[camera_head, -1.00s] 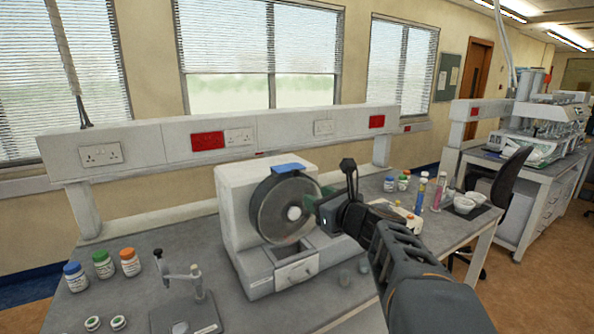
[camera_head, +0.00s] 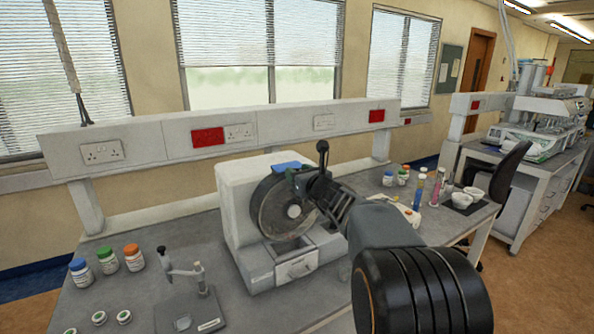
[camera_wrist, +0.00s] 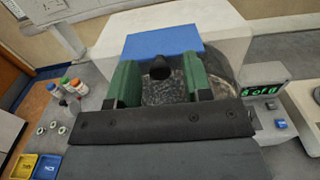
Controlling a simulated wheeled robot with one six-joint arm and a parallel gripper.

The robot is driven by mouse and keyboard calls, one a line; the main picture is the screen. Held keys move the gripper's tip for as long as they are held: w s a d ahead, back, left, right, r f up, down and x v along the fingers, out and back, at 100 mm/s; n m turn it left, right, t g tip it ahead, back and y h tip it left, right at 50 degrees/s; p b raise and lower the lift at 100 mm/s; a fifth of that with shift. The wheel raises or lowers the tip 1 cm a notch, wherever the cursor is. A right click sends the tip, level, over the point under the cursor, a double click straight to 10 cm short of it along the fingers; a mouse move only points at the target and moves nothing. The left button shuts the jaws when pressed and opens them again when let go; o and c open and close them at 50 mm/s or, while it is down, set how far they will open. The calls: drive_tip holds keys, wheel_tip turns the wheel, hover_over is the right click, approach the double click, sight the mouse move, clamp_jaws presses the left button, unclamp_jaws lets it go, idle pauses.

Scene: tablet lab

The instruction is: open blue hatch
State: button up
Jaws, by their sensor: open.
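The blue hatch (camera_head: 286,166) is a small flat blue piece on top of the round drum (camera_head: 272,208) of the white machine (camera_head: 236,200). In the wrist view the hatch (camera_wrist: 160,45) lies just beyond my gripper's green fingers, and it looks closed. I cannot tell whether the fingers touch the hatch. In the head view my gripper (camera_head: 300,182) is at the drum's upper right, partly hidden by my wrist.
Several capped bottles (camera_head: 107,260) and a small stand device (camera_head: 188,290) are at the bench's left. Tubes (camera_head: 418,190) and white bowls (camera_head: 462,200) stand to the right. Yellow and blue trays (camera_wrist: 35,166) show at the lower left of the wrist view.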

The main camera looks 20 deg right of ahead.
drive_tip(key=shift+w+a, duration=0.1)
drive_tip(key=shift+w, duration=0.25)
clamp_jaws()
idle(0.3)
